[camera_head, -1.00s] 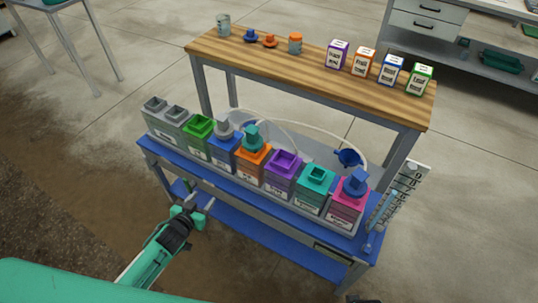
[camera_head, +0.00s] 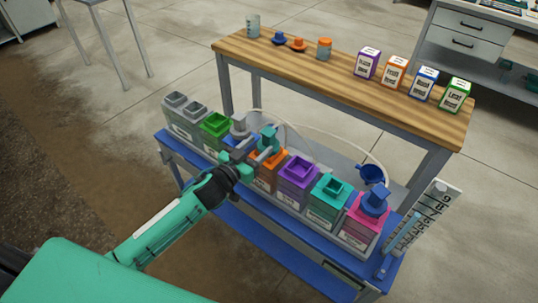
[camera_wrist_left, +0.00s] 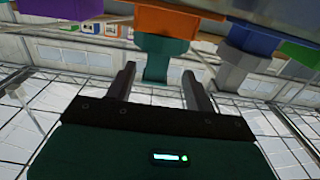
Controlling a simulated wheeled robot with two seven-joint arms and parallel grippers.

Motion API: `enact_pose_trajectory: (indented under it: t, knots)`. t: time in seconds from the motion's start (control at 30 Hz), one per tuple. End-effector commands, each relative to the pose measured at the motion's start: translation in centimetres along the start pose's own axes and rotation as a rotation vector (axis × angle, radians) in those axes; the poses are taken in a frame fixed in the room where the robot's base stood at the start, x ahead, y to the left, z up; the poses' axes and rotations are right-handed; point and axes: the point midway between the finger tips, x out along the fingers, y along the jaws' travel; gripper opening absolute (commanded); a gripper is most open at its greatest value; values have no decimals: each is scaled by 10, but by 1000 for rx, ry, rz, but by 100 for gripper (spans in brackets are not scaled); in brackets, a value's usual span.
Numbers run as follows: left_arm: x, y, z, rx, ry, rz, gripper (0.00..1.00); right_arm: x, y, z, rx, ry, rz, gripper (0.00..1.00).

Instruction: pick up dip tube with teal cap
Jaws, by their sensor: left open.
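The dip tube with the teal cap (camera_head: 269,138) stands in the orange tank (camera_head: 264,180); only its cap shows above the tank and the tube below is hidden. My left gripper (camera_head: 257,149) is open at the near side of the cap, over the front of the tank row. In the left wrist view the picture is upside down. There the teal cap (camera_wrist_left: 160,55) shows between the two finger lines, below the orange tank (camera_wrist_left: 175,20). I cannot tell whether the fingers touch it. My right gripper is not in view.
A grey-capped tube (camera_head: 239,127) in the blue tank is close on the left. The open purple tank (camera_head: 298,172) is on the right. A pale hose (camera_head: 325,125) arcs behind. A blue cap (camera_head: 374,200) tops the pink tank. The wooden bench (camera_head: 340,82) stands behind.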

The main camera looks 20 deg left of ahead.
Motion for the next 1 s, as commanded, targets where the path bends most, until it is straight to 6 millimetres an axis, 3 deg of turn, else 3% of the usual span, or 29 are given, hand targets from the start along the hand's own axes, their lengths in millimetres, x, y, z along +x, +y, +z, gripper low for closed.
enact_pose_trajectory:
  t: [0.1,0.37,0.7,1.0]
  knots:
    - [14,0,0,0,1,0,53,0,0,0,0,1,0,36]
    - [27,1,0,1,0,1,53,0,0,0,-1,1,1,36]
    - [67,4,-1,1,-1,0,53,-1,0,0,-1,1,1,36]
    - [72,4,-1,0,-1,0,53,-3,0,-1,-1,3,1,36]
